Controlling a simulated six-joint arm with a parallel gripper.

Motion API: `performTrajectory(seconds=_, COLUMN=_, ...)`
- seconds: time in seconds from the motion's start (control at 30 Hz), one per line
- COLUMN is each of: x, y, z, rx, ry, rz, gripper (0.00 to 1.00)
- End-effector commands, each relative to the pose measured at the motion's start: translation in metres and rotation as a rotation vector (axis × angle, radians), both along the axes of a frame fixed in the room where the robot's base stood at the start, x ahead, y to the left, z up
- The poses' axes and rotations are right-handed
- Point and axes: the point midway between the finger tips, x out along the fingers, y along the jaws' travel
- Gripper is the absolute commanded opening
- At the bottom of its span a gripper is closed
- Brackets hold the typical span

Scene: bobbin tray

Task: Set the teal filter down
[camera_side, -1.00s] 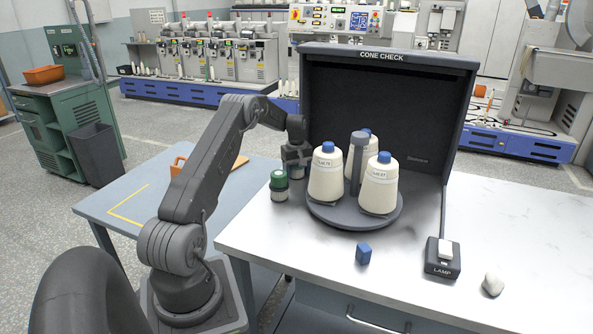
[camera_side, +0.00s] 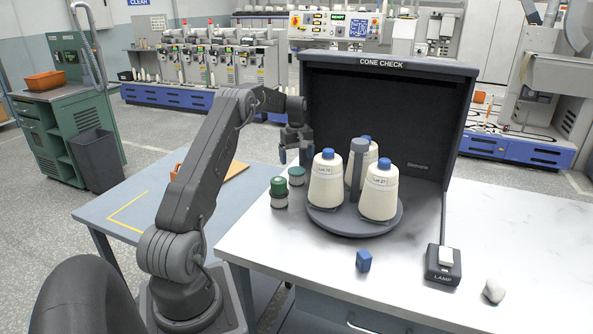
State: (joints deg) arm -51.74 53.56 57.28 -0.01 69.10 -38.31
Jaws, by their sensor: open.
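The teal filter (camera_side: 296,176), a short cylinder with a teal top and pale body, stands upright on the white table left of the yarn cones. A similar cylinder with a darker green top (camera_side: 279,192) stands just in front and to the left of it. My gripper (camera_side: 294,157) hangs above the teal filter with its jaws open and empty. A gap shows between the fingertips and the filter's top.
Several cream cones (camera_side: 326,184) with blue tips stand around a post on a dark turntable (camera_side: 355,219), before the dark Cone Check booth (camera_side: 385,64). A blue block (camera_side: 363,261), lamp switch (camera_side: 443,264) and whitish lump (camera_side: 493,291) lie in front and right.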

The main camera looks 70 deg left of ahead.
Motion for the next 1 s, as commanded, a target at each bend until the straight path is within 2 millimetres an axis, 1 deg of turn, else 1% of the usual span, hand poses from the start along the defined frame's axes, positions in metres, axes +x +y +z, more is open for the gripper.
performTrajectory(seconds=0.03, x=0.000, y=0.000, z=0.010, rx=0.003, ry=-0.002, rz=0.000, gripper=0.90)
performTrajectory(seconds=0.1, x=0.000, y=0.000, z=0.021, rx=0.002, ry=-0.001, rz=0.000, gripper=0.90)
performTrajectory(seconds=0.27, x=0.000, y=0.000, z=0.037, rx=0.001, ry=-0.001, rz=0.000, gripper=0.90)
performTrajectory(seconds=0.33, x=0.002, y=-0.004, z=0.044, rx=0.003, ry=-0.002, rz=-0.010, gripper=0.90)
performTrajectory(seconds=0.37, x=0.004, y=-0.008, z=0.048, rx=0.005, ry=-0.004, rz=-0.021, gripper=0.90)
performTrajectory(seconds=0.47, x=0.015, y=-0.034, z=0.071, rx=0.025, ry=-0.021, rz=-0.093, gripper=0.90)
performTrajectory(seconds=0.57, x=0.027, y=-0.082, z=0.107, rx=0.057, ry=-0.048, rz=-0.222, gripper=0.90)
performTrajectory(seconds=0.6, x=0.029, y=-0.105, z=0.121, rx=0.070, ry=-0.059, rz=-0.283, gripper=0.90)
performTrajectory(seconds=0.67, x=0.031, y=-0.141, z=0.141, rx=0.092, ry=-0.078, rz=-0.374, gripper=0.90)
performTrajectory(seconds=0.7, x=0.029, y=-0.163, z=0.152, rx=0.105, ry=-0.090, rz=-0.432, gripper=0.90)
performTrajectory(seconds=0.73, x=0.028, y=-0.180, z=0.160, rx=0.116, ry=-0.100, rz=-0.476, gripper=0.90)
performTrajectory(seconds=0.77, x=0.025, y=-0.198, z=0.168, rx=0.128, ry=-0.110, rz=-0.521, gripper=0.90)
performTrajectory(seconds=0.8, x=0.019, y=-0.221, z=0.178, rx=0.143, ry=-0.124, rz=-0.582, gripper=0.90)
performTrajectory(seconds=0.87, x=0.008, y=-0.256, z=0.191, rx=0.165, ry=-0.144, rz=-0.676, gripper=0.90)
performTrajectory(seconds=0.9, x=-0.001, y=-0.279, z=0.197, rx=0.180, ry=-0.159, rz=-0.738, gripper=0.90)
performTrajectory(seconds=0.97, x=-0.017, y=-0.311, z=0.205, rx=0.203, ry=-0.182, rz=-0.830, gripper=0.90)
performTrajectory(seconds=1.0, x=-0.030, y=-0.332, z=0.209, rx=0.218, ry=-0.197, rz=-0.893, gripper=0.90)
